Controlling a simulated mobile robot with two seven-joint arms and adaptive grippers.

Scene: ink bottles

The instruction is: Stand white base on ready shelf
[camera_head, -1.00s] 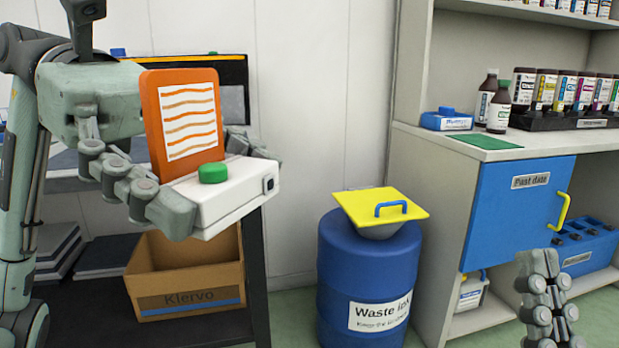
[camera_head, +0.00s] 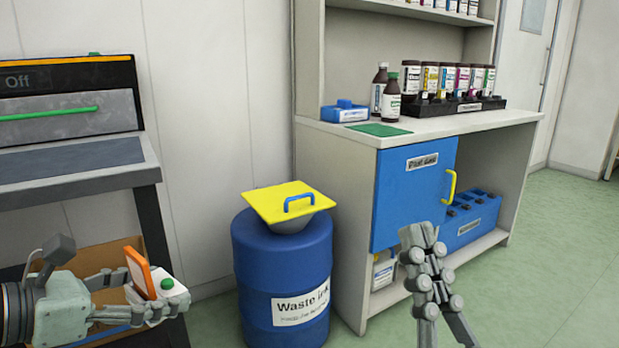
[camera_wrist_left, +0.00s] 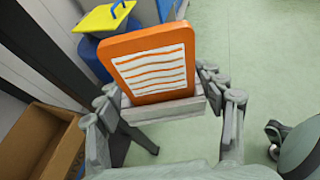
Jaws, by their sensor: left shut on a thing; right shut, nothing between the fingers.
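My left gripper (camera_head: 150,308) is low at the left, shut on a white base (camera_head: 178,297). The base is a small white box with a green button on top. An orange panel (camera_head: 139,271) with a white wavy-lined sheet stands tilted on it; the sheet shows in the left wrist view (camera_wrist_left: 155,72). The fingers clasp the base (camera_wrist_left: 165,110) from both sides. My right gripper (camera_head: 423,240) is shut and empty, in front of the blue cabinet door. I see no shelf label reading "ready"; a grey shelf unit (camera_head: 340,200) stands at the right.
A blue waste ink drum (camera_head: 265,265) with a yellow lid (camera_head: 288,203) stands between the left gripper and the shelf unit. Brown bottles (camera_head: 391,97), a green mat (camera_head: 379,130) and a blue box (camera_head: 345,113) occupy the counter. A dark table with a machine is at left.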

